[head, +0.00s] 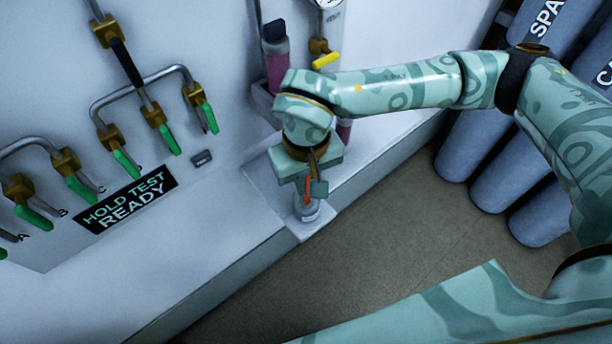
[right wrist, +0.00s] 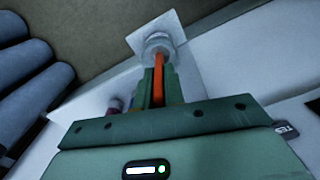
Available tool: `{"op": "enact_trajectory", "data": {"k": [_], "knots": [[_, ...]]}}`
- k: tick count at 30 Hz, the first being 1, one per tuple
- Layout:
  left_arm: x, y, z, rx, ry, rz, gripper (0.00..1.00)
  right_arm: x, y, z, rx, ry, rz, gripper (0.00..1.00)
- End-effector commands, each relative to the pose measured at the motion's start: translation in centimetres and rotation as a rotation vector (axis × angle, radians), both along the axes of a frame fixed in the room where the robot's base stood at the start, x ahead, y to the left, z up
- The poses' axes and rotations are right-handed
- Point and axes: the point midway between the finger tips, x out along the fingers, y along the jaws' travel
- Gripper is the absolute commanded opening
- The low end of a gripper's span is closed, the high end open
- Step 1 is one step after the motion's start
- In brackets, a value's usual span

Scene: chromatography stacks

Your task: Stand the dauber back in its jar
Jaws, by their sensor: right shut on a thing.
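The dauber (head: 307,190) shows as an orange-red stick, and my right gripper (head: 314,186) is shut on it, pointing down. In the right wrist view the dauber (right wrist: 158,86) runs between the green fingers toward the jar. The small clear and grey jar (head: 308,211) stands on a pale square plate (head: 322,224) at the ledge's corner, right below my fingers. The jar's round top (right wrist: 157,42) shows just beyond the fingertips in the right wrist view. The dauber's lower end meets the jar's mouth in the picture; how deep it sits is hidden. My left gripper is not in view.
A panel with several green-handled valves (head: 120,160) and a "HOLD TEST READY" sign (head: 125,202) lies left. A pink column (head: 277,65) and a yellow-handled valve (head: 325,61) stand behind my wrist. Grey cylinders (head: 495,150) stand right. The floor in front of the ledge is clear.

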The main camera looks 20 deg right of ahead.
Motion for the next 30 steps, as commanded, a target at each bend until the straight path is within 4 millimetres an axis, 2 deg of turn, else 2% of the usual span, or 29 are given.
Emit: {"op": "enact_trajectory", "data": {"k": [6, 13, 15, 16, 17, 22, 23, 24, 25, 30], "knots": [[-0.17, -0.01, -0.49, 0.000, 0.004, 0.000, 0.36, 0.01, 0.01, -0.94, 0.000, 0.000, 0.000, 0.00], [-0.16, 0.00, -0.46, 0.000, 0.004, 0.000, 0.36, 0.00, 0.02, -0.93, 0.000, 0.000, 0.001, 0.00], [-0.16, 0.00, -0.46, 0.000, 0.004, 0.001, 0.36, 0.00, 0.02, -0.92, 0.000, 0.000, 0.001, 0.25], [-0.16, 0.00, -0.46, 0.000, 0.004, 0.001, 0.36, 0.00, 0.02, -0.93, 0.000, 0.000, 0.001, 0.33], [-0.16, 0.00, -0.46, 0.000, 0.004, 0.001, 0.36, 0.00, 0.02, -0.92, 0.000, 0.000, 0.001, 0.36], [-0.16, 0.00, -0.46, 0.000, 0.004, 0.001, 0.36, 0.00, 0.01, -0.93, 0.000, 0.000, 0.001, 0.36], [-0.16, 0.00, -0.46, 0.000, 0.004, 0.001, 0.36, -0.01, 0.01, -0.94, 0.000, 0.000, 0.000, 0.39], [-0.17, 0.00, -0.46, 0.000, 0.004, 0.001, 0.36, -0.01, 0.01, -0.94, 0.000, 0.000, 0.000, 0.50], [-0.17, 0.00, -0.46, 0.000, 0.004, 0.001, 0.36, -0.01, 0.01, -0.94, 0.000, 0.000, 0.001, 0.54], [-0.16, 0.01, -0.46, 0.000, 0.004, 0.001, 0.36, -0.01, 0.01, -0.94, 0.000, 0.000, 0.000, 0.54]]}}
